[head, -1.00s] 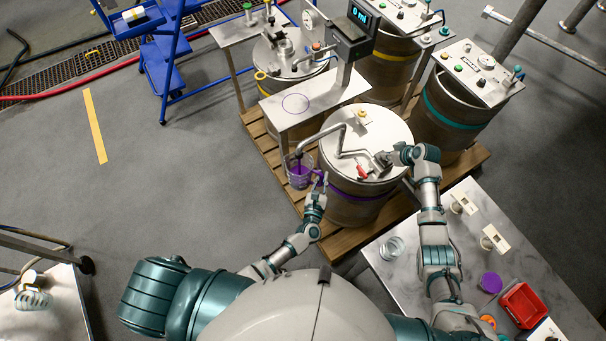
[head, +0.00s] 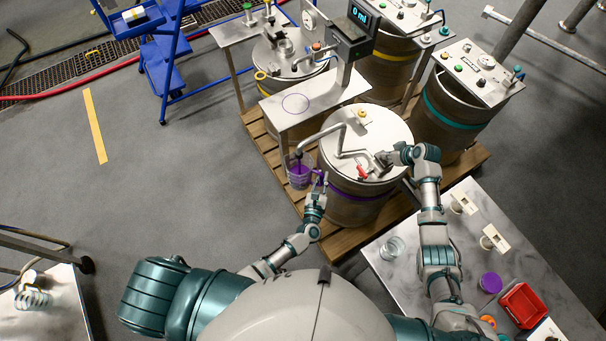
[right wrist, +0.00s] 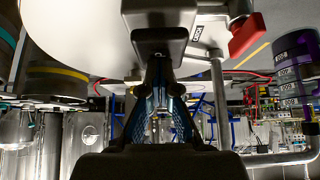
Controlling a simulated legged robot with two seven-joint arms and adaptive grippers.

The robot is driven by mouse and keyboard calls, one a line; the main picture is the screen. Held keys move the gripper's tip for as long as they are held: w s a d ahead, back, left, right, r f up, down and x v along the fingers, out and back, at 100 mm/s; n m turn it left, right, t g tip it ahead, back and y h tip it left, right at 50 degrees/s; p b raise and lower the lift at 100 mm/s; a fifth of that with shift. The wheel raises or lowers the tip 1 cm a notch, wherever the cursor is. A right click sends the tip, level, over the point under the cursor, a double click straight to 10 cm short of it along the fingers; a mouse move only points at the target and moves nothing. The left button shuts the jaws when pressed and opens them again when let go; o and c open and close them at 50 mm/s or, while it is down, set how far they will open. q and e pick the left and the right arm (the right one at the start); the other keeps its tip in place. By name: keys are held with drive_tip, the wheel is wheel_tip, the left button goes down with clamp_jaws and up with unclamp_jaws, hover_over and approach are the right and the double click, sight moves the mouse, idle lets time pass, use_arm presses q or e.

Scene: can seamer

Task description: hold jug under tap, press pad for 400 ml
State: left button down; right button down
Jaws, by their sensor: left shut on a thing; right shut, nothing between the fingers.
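The clear jug (head: 300,176) holds purple liquid and is under the tap's spout (head: 299,154), beside the purple-banded drum (head: 352,203). My left gripper (head: 319,181) is shut on the jug's purple handle. My right gripper (head: 384,159) is shut and empty at the dark pad on the drum lid. In the right wrist view, its fingers (right wrist: 160,95) point at the dark block of the pad (right wrist: 156,25); whether the pad is pressed down is hard to tell. A purple-banded, number-marked vessel shows at the right edge there. The display (head: 360,14) reads 0 ml.
A steel stand (head: 325,106) with a circle marked on it is behind the jug. A red lever (head: 362,172) lies close to my right gripper. Other drums stand behind. The table (head: 410,286) at lower right holds a glass, a purple lid and a red bin (head: 523,304).

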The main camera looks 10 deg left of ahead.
drive_tip(key=shift+r, duration=1.4)
drive_tip(key=shift+f, duration=0.1)
drive_tip(key=shift+f, duration=1.4)
idle(1.7)
drive_tip(key=shift+r, duration=1.55)
wheel_tip(320, 180, up, 5)
